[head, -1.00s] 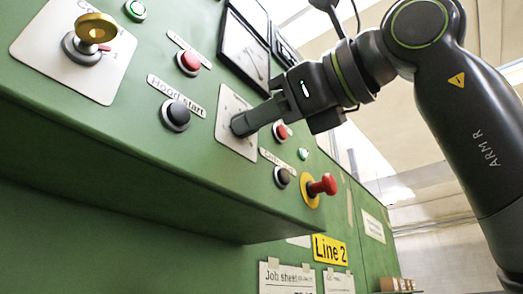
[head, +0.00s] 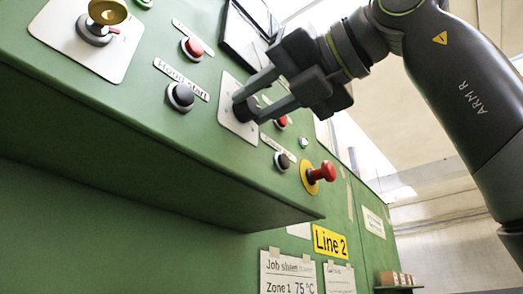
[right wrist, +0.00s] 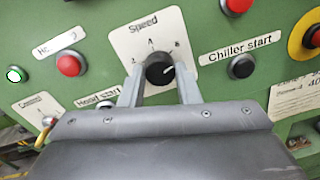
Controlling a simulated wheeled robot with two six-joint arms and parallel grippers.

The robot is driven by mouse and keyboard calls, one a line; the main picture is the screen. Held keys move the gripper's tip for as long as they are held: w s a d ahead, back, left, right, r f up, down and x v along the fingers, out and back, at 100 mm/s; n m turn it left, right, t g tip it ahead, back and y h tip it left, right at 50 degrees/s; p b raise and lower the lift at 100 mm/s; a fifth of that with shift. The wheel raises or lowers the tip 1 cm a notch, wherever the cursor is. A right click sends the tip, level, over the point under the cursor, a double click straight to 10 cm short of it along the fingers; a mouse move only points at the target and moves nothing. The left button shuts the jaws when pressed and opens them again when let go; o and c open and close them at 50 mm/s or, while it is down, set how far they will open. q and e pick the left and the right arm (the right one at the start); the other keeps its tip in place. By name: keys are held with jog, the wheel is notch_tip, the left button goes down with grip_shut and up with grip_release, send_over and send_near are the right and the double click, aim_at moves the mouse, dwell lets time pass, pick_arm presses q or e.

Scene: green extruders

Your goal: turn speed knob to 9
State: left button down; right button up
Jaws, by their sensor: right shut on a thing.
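The black speed knob (right wrist: 159,69) sits on a white plate (right wrist: 178,20) marked "Speed" in the right wrist view. Its white pointer line points to the right and slightly up. A few scale numbers show above the knob; the rest of the scale is hidden or too small to read. My right gripper (right wrist: 159,82) is shut on the knob, one finger on each side. In the head view, the right gripper (head: 262,97) reaches in from the right to the knob (head: 246,108). My left gripper is not in view.
A black hood start button (head: 181,96) and a red button (head: 193,48) are to the left of the plate. A black chiller start button (right wrist: 241,67) and a red emergency-type button (head: 322,172) on a yellow ring are close on the right. The green panel's lower edge overhangs.

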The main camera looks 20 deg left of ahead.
jog(key=m, duration=0.4)
jog(key=shift+f+m+b, duration=0.15)
jog(key=shift+m+b, duration=0.15)
jog(key=shift+b, duration=0.1)
jog(key=shift+m+g+b, duration=0.4)
jog(key=shift+m, duration=2)
jog(key=o, duration=1)
jog(key=shift+c, duration=0.2)
jog(key=shift+d+r, duration=0.1)
jog(key=shift+r, duration=0.1)
